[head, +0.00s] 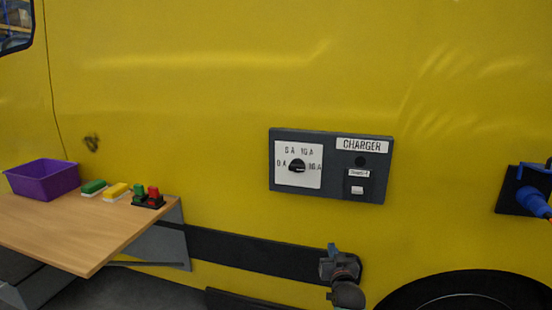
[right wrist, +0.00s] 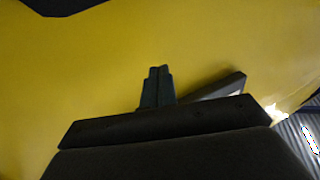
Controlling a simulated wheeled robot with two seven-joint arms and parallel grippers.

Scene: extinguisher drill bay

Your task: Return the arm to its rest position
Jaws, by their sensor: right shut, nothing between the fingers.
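My right gripper (head: 342,266) shows low in the head view, right of centre, in front of the yellow vehicle side and below the charger panel (head: 331,165). In the right wrist view its fingers (right wrist: 157,86) are together, with nothing between them, against a yellow background. The gripper is apart from the charger panel. The panel has a black rotary knob (head: 297,166) on a white dial and a small white switch (head: 357,190). My left gripper is not in view.
A wooden table (head: 90,232) stands at the left with a purple bin (head: 43,181), a green block (head: 93,187), a yellow block (head: 116,191) and red and green pieces on a black base (head: 148,203). A blue plug (head: 532,201) sits at the right edge, above a wheel arch (head: 460,288).

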